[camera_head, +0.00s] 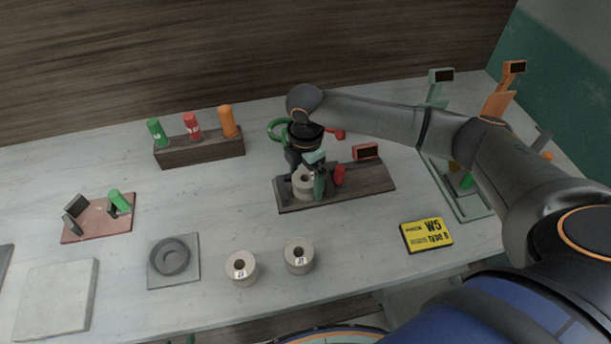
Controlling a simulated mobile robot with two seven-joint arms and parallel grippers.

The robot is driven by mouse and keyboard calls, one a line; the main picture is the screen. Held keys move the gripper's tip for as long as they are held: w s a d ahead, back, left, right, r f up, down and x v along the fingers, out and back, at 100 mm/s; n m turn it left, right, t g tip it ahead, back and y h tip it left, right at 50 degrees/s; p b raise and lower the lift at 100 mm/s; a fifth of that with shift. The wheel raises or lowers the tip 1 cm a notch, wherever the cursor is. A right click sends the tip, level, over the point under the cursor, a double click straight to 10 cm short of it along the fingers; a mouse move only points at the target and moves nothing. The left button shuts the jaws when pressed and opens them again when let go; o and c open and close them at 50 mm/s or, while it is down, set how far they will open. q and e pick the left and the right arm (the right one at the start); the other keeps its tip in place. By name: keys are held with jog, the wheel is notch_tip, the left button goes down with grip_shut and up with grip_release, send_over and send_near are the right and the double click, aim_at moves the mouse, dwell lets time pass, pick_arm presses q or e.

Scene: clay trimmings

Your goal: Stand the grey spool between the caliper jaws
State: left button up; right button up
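A grey spool (302,186) stands upright on the dark wooden board of the caliper (368,186), near its left end. A dark green jaw (320,187) is close against the spool's right side, with a red part (339,175) farther right. My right gripper (305,164) points down right at the top of the spool. Its fingers are small and partly hidden, so I cannot tell whether they grip it. Two more grey spools, one on the left (241,268) and one on the right (299,257), stand on the table in front. My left gripper is out of view.
A wooden rack (200,150) holds green, red and orange cylinders. A yellow W5 sign (426,235) lies at the right, near a pale green scale-like stand (470,205). A grey plate with a dark ring (172,257) and a pink-based device (98,220) are left. Open table lies between.

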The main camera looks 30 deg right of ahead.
jog(key=shift+r, duration=0.1)
notch_tip(320, 180, up, 12)
jog(key=shift+b, duration=0.3)
dwell(1.4)
